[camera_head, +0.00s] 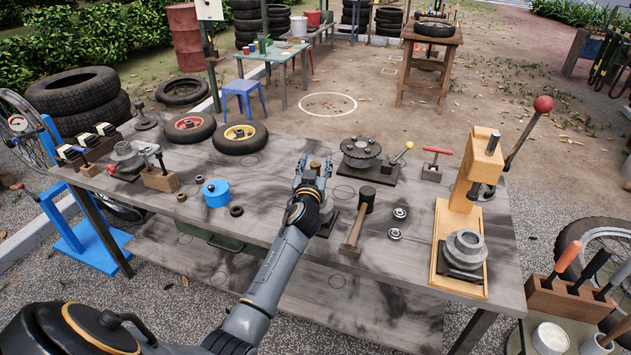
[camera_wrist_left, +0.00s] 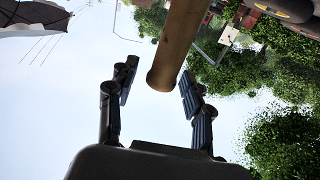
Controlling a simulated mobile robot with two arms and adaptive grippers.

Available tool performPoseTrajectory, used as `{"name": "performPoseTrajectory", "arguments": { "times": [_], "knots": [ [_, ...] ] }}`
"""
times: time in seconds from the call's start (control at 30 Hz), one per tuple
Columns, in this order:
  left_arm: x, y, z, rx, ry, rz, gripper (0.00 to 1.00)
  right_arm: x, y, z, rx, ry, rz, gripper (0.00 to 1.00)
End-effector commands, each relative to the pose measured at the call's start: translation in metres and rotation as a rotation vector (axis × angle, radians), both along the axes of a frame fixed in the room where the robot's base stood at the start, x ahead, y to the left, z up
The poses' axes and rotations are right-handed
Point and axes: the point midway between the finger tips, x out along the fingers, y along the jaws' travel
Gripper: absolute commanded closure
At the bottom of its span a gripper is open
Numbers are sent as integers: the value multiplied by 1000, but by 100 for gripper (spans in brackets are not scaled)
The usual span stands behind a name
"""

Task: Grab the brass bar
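The brass bar (camera_wrist_left: 180,42) is a brownish round rod in the left wrist view. It comes in from the top edge, and its round end lies between the fingers of my left gripper (camera_wrist_left: 158,88). The fingers are open, with a clear gap on the bar's left side; on its right the finger is close, and I cannot tell whether it touches. In the head view my left gripper (camera_head: 313,172) is over the middle of the workbench, with a small brownish piece of the bar (camera_head: 315,164) showing between its fingers. The rest is hidden there. My right gripper is not in view.
The grey workbench (camera_head: 270,170) holds a wooden mallet (camera_head: 357,225) right of the gripper, a round dark fixture (camera_head: 362,152) behind it and a blue pot (camera_head: 216,193) to the left. A wooden press (camera_head: 482,160) stands at the right end. Bare benchtop lies left of the gripper.

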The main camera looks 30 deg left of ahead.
Motion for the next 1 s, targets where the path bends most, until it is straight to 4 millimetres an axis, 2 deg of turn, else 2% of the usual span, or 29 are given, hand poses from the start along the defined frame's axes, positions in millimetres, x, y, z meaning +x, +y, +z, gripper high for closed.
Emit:
{"name": "performPoseTrajectory", "arguments": {
  "times": [0.03, 0.2, 0.73, 0.87, 0.97, 1.0],
  "knots": [
    [0, 0, 0, 0, 0, 0, 65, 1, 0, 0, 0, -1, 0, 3],
    [0, 0, 0, 0, 0, 0, 100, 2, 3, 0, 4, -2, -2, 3],
    [0, 0, 7, 0, -5, 0, 100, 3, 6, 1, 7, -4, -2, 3],
    [0, 0, 20, 3, -7, -1, 100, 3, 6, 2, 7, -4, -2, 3],
    [0, 0, 39, 3, -10, -2, 100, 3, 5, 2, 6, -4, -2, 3],
    [-7, -3, 45, 3, -9, -1, 100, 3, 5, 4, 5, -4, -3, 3]
  ]
}}
